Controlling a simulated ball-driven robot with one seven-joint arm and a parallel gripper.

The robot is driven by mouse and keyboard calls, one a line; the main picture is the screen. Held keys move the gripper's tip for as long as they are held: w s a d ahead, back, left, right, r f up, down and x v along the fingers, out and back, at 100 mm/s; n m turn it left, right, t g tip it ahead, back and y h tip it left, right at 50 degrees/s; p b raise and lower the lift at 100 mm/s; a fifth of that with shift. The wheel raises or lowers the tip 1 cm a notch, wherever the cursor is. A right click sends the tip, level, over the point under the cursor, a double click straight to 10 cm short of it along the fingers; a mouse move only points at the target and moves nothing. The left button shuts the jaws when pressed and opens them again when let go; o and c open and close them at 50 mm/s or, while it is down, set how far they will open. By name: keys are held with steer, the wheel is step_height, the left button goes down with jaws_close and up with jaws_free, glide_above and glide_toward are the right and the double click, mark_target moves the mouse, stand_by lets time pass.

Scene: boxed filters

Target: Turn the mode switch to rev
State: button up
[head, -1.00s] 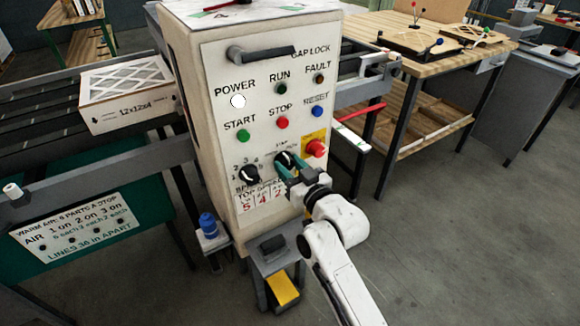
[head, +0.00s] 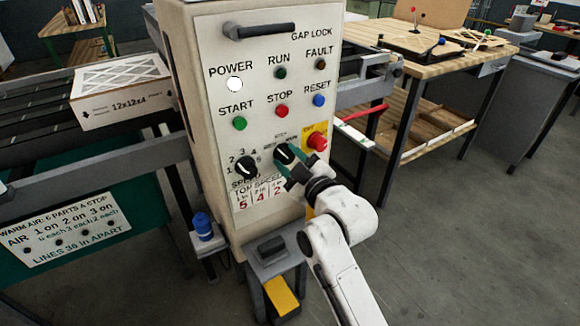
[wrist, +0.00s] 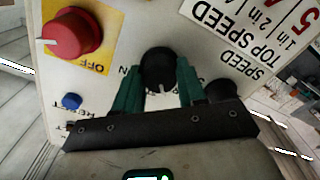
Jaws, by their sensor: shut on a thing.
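The mode switch (head: 284,154) is a round black knob with a white pointer line, low on the cream control panel, left of the red OFF button. In the head view its line looks slanted; the labels around it are small and partly covered. My gripper (wrist: 158,70) has its green fingers on either side of the black knob (wrist: 157,65) and is shut on it in the wrist view. In the head view, my gripper (head: 292,172) reaches the knob from the lower right. I cannot read which label the pointer meets.
The red OFF button (head: 317,141) sits close to my gripper on a yellow plate. The black speed knob (head: 246,168) is left of the switch. START (head: 239,123), STOP (head: 281,111) and RESET (head: 318,100) buttons lie above. A grey stand (head: 272,262) is below the panel.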

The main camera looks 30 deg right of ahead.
steer(key=shift+n+b, duration=0.4)
steer(key=shift+n, duration=0.4)
steer(key=o, duration=1.1)
steer(key=shift+c, duration=0.2)
steer(key=shift+s, duration=0.1)
steer(key=s+b, duration=0.1)
steer(key=s, duration=0.9)
steer(key=shift+s, duration=0.3)
